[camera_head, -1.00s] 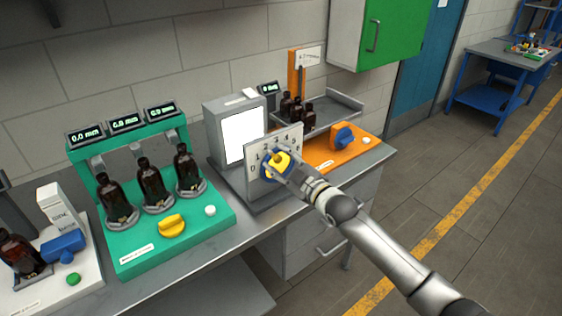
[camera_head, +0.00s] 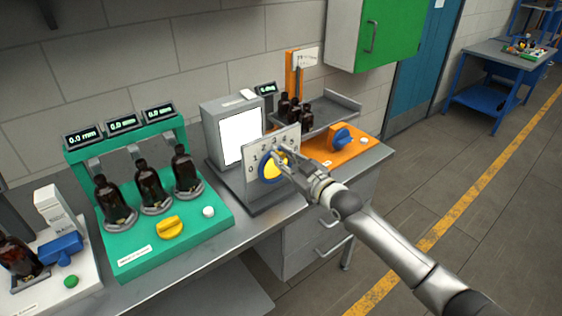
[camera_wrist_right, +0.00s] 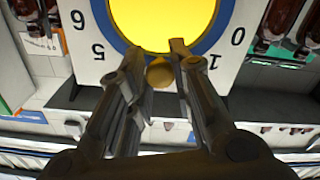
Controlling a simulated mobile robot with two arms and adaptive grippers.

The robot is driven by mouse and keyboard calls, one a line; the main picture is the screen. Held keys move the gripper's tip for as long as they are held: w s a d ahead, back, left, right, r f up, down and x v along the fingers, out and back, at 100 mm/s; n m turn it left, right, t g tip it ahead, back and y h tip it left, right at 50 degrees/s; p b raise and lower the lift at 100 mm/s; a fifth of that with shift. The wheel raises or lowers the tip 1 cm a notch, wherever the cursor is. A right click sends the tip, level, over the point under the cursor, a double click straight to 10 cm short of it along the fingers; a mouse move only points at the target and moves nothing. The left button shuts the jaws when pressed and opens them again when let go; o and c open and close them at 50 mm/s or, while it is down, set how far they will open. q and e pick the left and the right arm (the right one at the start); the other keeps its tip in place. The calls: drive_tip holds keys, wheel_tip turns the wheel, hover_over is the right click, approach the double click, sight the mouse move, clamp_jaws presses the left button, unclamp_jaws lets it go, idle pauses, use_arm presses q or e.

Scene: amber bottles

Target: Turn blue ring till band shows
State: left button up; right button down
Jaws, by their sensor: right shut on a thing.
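My right gripper (camera_head: 281,153) is at the right side of the ring. In the wrist view its fingers (camera_wrist_right: 158,58) lie on both sides of a small yellow-brown knob (camera_wrist_right: 160,74) at the ring's edge. My left gripper is not in view.
A white-screened grey box (camera_head: 240,138) stands behind the plate. A green station (camera_head: 150,245) with amber bottles (camera_head: 148,184) is left. An orange station (camera_head: 335,149) with a blue knob is right, below a tray (camera_head: 335,108). Floor right of the bench is free.

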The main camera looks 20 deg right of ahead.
drive_tip(key=shift+d+m, duration=0.15)
drive_tip(key=shift+m, duration=0.15)
drive_tip(key=c, duration=1.3)
unclamp_jaws()
drive_tip(key=shift+o, duration=0.2)
drive_tip(key=v, duration=1.2)
drive_tip(key=shift+w, duration=0.1)
